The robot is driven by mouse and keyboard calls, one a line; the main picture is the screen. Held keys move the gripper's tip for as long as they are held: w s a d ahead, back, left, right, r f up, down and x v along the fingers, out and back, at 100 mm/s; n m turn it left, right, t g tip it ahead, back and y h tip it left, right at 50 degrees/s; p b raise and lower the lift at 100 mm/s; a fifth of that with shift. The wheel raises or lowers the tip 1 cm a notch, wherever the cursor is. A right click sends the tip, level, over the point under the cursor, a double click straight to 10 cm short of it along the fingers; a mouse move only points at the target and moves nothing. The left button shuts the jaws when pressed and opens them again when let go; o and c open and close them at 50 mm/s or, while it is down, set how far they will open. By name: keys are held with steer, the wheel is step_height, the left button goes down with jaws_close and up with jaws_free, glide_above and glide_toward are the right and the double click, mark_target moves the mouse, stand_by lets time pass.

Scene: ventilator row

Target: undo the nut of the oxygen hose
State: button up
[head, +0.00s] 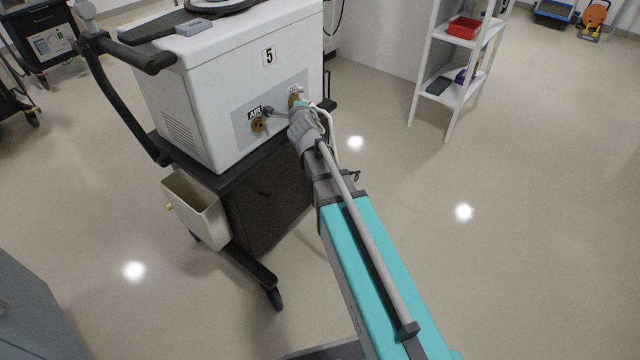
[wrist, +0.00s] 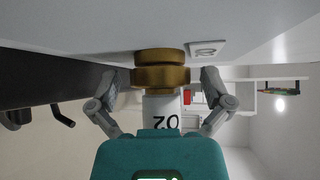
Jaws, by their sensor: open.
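The brass nut (wrist: 160,76) of the oxygen hose sits against the pale panel in the wrist view, with a white hose end (wrist: 163,108) marked O2 behind it. In the head view the brass oxygen fitting (head: 294,100) shows on the side of the white ventilator (head: 210,90), partly hidden by my gripper. A white hose (head: 333,140) hangs down beside my gripper. My gripper (wrist: 160,82) is open, with one finger on each side of the nut. Gaps show between both fingers and the brass.
A second brass fitting (head: 258,125), under an AIR label, is left of the oxygen fitting. The ventilator, marked 5, stands on a dark cart (head: 265,195) with a beige bin (head: 197,207) on its side. A white shelf (head: 452,95) is at right. Open floor lies between.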

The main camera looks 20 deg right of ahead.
steer(key=shift+r+m+g+y+p, duration=0.1)
steer(key=shift+m+g+y+p, duration=0.6)
steer(key=shift+p, duration=0.95)
steer(key=shift+m+g+p, duration=0.6)
steer(key=shift+g+p, duration=0.2)
steer(key=shift+p, duration=0.1)
steer(key=m+g+y+p, duration=0.2)
steer(key=p, duration=0.1)
steer(key=shift+w+g+y, duration=0.1)
steer(key=shift+g+y, duration=0.2)
steer(key=shift+g, duration=0.1)
steer(key=shift+m+g+y+p, duration=0.8)
steer(key=shift+y+p, duration=0.05)
steer(key=shift+y, duration=0.05)
steer(key=m+g+y, duration=0.1)
steer(key=g+y, duration=0.1)
steer(key=shift+m+y, duration=0.4)
steer(key=p+v, duration=1)
steer(key=v, duration=0.4)
steer(key=s+a+f+n+g+h+b, duration=0.3)
steer(key=s+f+n+b, duration=0.6)
steer(key=f+n, duration=0.3)
steer(key=s+a+f+n+g+h+b, duration=0.3)
steer(key=s+f+n+b, duration=0.6)
steer(key=n, duration=0.6)
steer(key=shift+s+a+f, duration=0.65)
steer(key=shift+s+f, duration=0.75)
steer(key=shift+s, duration=0.05)
